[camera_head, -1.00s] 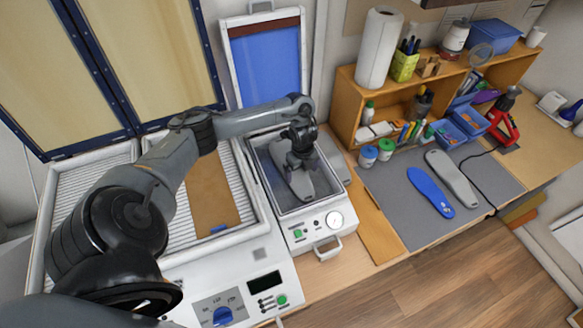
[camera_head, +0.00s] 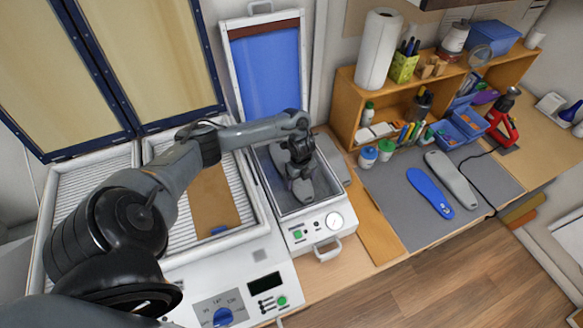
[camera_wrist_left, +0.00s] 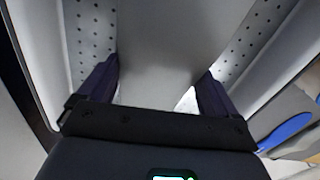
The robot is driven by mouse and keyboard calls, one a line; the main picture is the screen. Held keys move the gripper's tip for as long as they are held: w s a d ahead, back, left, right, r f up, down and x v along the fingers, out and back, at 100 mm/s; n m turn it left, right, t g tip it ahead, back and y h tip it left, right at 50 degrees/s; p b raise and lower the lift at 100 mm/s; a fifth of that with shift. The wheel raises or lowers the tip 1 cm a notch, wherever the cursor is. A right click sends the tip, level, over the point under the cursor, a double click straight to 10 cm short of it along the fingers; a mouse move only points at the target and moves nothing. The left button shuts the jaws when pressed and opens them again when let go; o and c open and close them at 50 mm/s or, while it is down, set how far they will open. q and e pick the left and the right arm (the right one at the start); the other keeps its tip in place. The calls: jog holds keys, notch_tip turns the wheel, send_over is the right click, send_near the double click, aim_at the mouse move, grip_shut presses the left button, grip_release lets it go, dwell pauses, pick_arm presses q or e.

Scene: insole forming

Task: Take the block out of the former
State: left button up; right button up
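The former (camera_head: 263,165) is a white box with a deep tray, gauge and handle, at the middle of the head view. The grey sole-shaped block (camera_head: 303,192) lies in its tray. My left gripper (camera_head: 300,172) reaches down into the tray over the block. In the left wrist view the fingers of the left gripper (camera_wrist_left: 160,72) stand apart on either side of the grey block (camera_wrist_left: 160,40). The fingertips look close to or against its edges; firm contact cannot be told. The perforated tray floor (camera_wrist_left: 92,45) shows beside it. My right gripper is not in view.
Left of the former is a white heater unit (camera_head: 240,262) with a brown sheet (camera_head: 213,200). On the right, a blue insole (camera_head: 430,193) and a grey one (camera_head: 452,179) lie on a grey mat (camera_head: 388,200). A wooden shelf (camera_head: 346,115) stands behind.

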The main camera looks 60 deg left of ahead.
pick_arm(q)
jog(key=shift+c, duration=1.2)
jog(key=shift+r, duration=0.1)
